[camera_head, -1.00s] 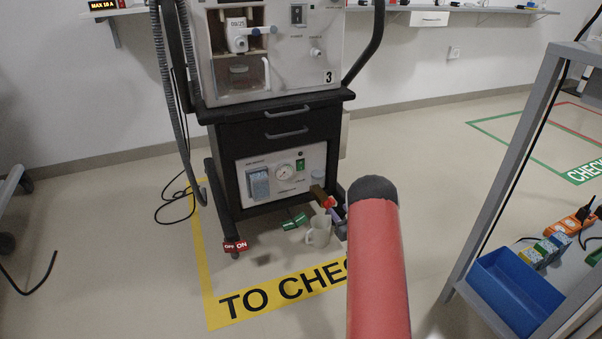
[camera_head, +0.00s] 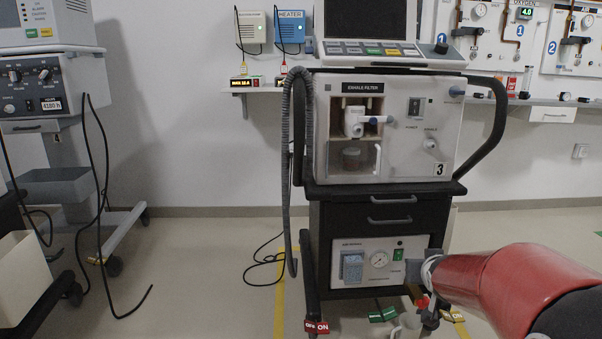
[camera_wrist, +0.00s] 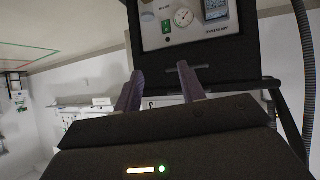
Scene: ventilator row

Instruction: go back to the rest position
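My gripper (camera_wrist: 159,80) is open in the wrist view, its two dark fingers apart with nothing between them. The wrist picture is upside down. Beyond the fingers is the black cart (camera_wrist: 268,45) of ventilator 3, with its gauge panel (camera_wrist: 185,22). In the head view my red arm reaches in from the lower right, and its far end is in front of the cart's lower right side. The ventilator (camera_head: 320,150) stands upright on the black cart (camera_head: 375,240). The gripper's fingers are hard to make out in the head view.
Another ventilator (camera_head: 40,85) with a trolley is at the left. A wall shelf (camera_head: 262,88) runs behind. Floor between the two machines is mostly clear, with loose cables.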

